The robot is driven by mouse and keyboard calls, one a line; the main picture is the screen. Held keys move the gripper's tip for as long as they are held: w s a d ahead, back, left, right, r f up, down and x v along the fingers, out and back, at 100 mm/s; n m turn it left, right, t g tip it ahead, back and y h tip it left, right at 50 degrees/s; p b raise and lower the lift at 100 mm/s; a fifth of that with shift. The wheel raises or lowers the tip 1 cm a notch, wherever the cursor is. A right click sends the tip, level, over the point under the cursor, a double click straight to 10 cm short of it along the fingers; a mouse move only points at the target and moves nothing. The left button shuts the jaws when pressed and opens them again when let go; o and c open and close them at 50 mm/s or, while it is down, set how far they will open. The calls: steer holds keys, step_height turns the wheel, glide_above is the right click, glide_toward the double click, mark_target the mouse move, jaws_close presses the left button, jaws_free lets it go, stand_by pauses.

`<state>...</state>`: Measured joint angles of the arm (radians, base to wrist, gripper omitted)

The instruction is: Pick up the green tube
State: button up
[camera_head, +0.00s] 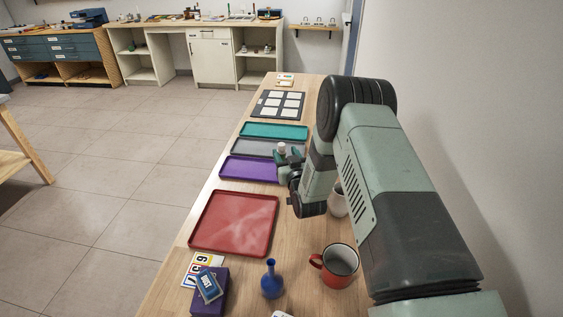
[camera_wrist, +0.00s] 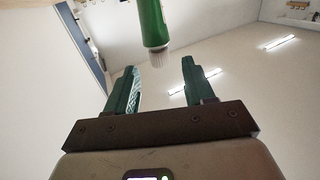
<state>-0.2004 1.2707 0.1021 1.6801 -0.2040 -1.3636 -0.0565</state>
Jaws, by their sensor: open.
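The green tube (camera_wrist: 151,22) comes in from the top edge of the wrist view, its pale ridged cap (camera_wrist: 158,57) towards my gripper. My gripper (camera_wrist: 158,66) is open, with one finger on each side of the cap in the picture and a visible gap on both sides. I cannot tell how deep the cap lies between the fingertips.
Purple (camera_head: 248,169), grey (camera_head: 243,146), teal (camera_head: 274,131) and red (camera_head: 232,223) trays line the table. A white mug (camera_head: 337,203) stands partly behind my arm. A red mug (camera_head: 339,264), blue vase (camera_head: 271,280) and purple box (camera_head: 219,291) stand nearer. A wall is right.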

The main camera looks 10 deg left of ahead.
mark_target(283, 147)
steer(key=shift+x, duration=2.6)
jaws_close()
steer(key=shift+r, duration=0.1)
